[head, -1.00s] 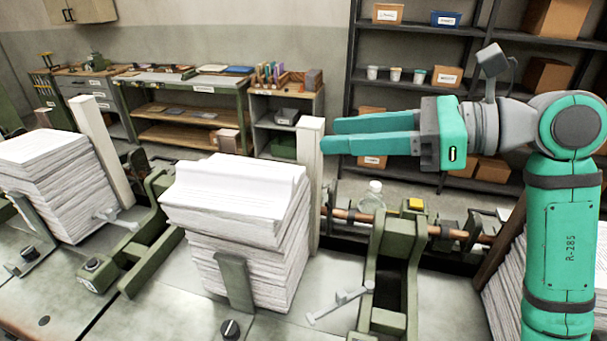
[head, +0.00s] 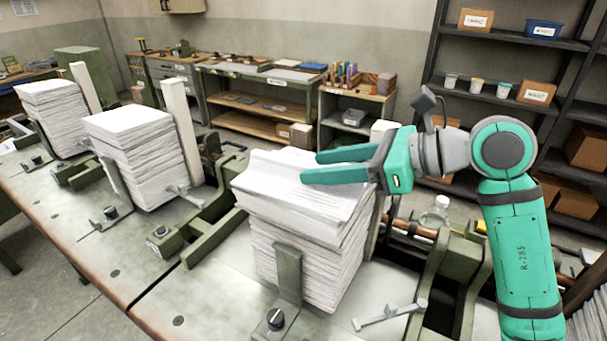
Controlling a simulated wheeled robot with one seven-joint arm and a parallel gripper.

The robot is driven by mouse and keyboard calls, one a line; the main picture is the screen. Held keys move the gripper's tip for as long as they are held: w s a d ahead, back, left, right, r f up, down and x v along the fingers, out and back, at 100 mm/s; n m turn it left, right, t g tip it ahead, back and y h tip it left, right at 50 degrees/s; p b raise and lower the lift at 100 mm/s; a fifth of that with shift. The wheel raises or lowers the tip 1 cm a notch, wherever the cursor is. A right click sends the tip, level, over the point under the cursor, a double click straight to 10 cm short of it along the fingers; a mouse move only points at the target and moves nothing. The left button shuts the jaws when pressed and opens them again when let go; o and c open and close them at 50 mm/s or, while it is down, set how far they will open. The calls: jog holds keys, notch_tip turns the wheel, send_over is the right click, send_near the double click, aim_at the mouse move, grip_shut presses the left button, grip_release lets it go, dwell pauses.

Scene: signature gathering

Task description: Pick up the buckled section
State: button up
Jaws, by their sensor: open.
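The buckled section (head: 283,178) is the raised, bent top sheets of the nearest white paper stack (head: 300,262), at the middle of the head view. It bulges up along its back part. My green gripper (head: 308,167) comes in from the right. Its two long fingers are apart and point left, over or beside the right part of the top sheets. In the picture the fingers overlap the section; I cannot tell whether they touch it. Nothing is seen held between them.
Two more paper stacks (head: 138,160) and (head: 55,118) stand to the left with flat tops. Green metal clamps and a post (head: 288,280) surround the nearest stack. A clear bottle (head: 436,216) stands behind at right. Shelves (head: 500,95) and a workbench (head: 258,85) line the back.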

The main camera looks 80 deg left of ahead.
jog(key=shift+x, duration=1.25)
grip_shut()
jog(key=shift+r, duration=0.1)
